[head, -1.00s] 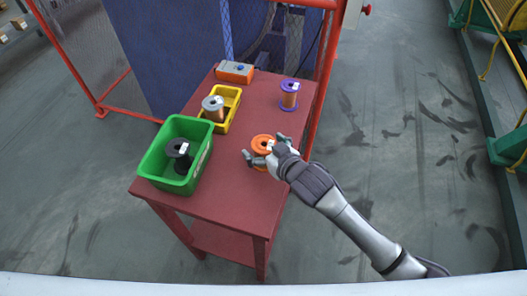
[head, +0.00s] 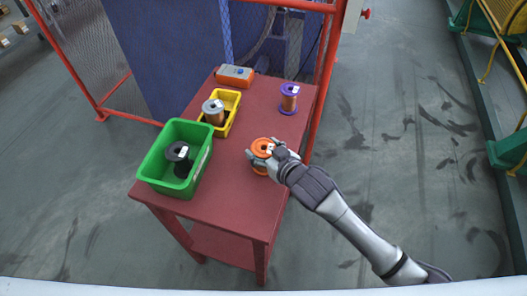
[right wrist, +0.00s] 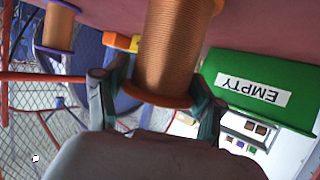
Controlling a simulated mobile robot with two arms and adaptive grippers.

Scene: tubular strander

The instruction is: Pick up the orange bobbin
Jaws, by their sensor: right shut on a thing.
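The orange bobbin (head: 261,144) is upright at the right side of the red table, wound with copper-coloured wire. My right gripper (head: 264,153) is shut around it from the near right side. In the right wrist view my gripper's two fingers (right wrist: 157,100) sit on either side of the bobbin's orange flange (right wrist: 160,97), with the copper winding (right wrist: 172,45) beyond. I cannot tell whether the bobbin is clear of the table top. My left gripper is not in view.
The red table (head: 225,185) holds a green bin (head: 168,188) with a dark bobbin (head: 178,151), a yellow bin (head: 235,103) with a grey-flanged bobbin (head: 213,110), an orange-grey box (head: 235,75) and a purple bobbin (head: 289,97). An EMPTY label (right wrist: 253,91) shows on the green bin.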

